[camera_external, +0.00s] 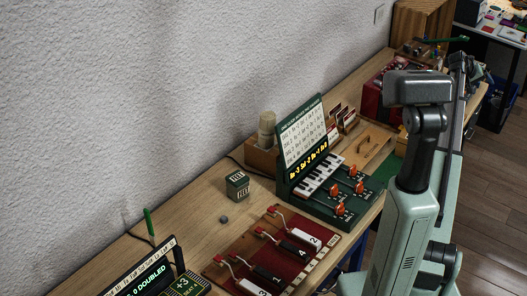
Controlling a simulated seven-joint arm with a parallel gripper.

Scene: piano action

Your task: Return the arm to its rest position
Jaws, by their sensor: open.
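My arm (405,225) stands at the right, its pale green links rising in front of the bench's right edge. A dark upper part (418,89) of it is above the bench top, and another slim link shows behind it. I cannot make out the gripper's fingers; they are hidden or out of view. A green piano-like unit (318,187) with white and black keys, orange-topped levers and a lit yellow display stands mid-bench. A printed white chart (302,132) rises behind it. A red board (274,252) with several black and white numbered keys lies in front.
A small dark green box (237,184) and a grey knob (223,219) sit left of the piano unit. A display reading "DOUBLED" (150,278) is at the lower left. A wooden lidded box (367,146) and a red case (374,98) stand farther back. The bench is clear around the knob.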

